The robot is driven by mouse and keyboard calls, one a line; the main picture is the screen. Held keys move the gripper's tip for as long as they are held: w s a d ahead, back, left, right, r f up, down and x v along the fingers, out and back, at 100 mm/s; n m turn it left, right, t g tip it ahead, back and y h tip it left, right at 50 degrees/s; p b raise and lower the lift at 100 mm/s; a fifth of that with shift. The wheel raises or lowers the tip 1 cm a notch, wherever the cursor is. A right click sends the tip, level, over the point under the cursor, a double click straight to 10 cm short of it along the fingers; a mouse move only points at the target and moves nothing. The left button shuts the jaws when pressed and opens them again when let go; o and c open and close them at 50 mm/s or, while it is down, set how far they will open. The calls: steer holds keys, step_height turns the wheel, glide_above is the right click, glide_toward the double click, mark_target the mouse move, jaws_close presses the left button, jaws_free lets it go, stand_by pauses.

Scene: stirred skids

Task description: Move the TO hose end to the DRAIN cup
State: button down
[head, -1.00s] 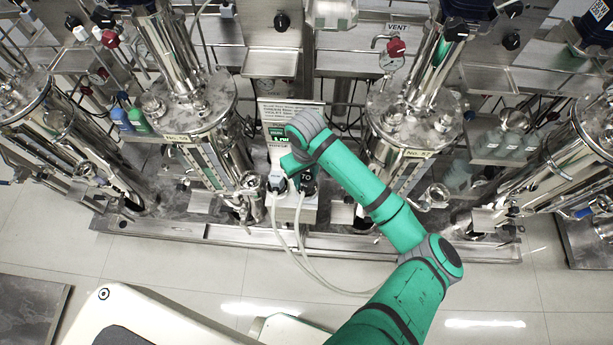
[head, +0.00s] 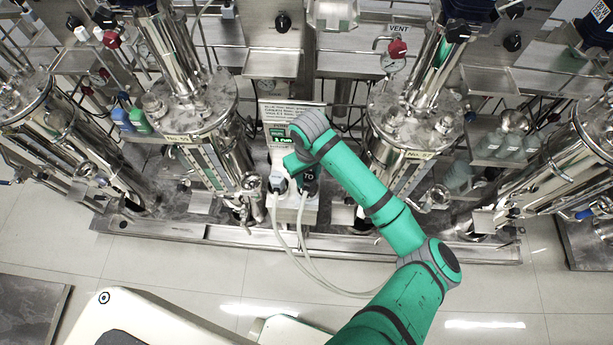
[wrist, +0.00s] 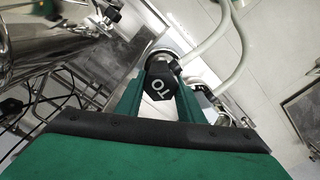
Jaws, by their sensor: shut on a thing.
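The TO hose end (head: 308,184) is a black cap-like piece with white "TO" lettering and a white hose below it. In the wrist view the TO hose end (wrist: 159,90) sits between the two green fingers of my gripper (wrist: 161,78), which is shut on it. In the head view my gripper is mostly hidden under my arm's grey wrist, above the white panel. A second hose end (head: 278,184), with a pale top, stands just left of it. No DRAIN label is readable, so I cannot tell which cup is the DRAIN cup.
Steel vessels stand left (head: 195,110) and right (head: 405,125) of the white panel (head: 293,212). Two white hoses (head: 300,245) loop down in front. A steel skid edge (head: 240,237) runs along the front, with pale floor before it. A VENT knob (head: 396,47) is at the back.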

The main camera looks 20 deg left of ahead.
steer(key=shift+s, duration=0.1)
steer(key=shift+s+a, duration=0.15)
stand_by(0.6)
steer(key=shift+f, duration=0.3)
steer(key=shift+f, duration=0.25)
steer(key=c, duration=1.1)
jaws_free()
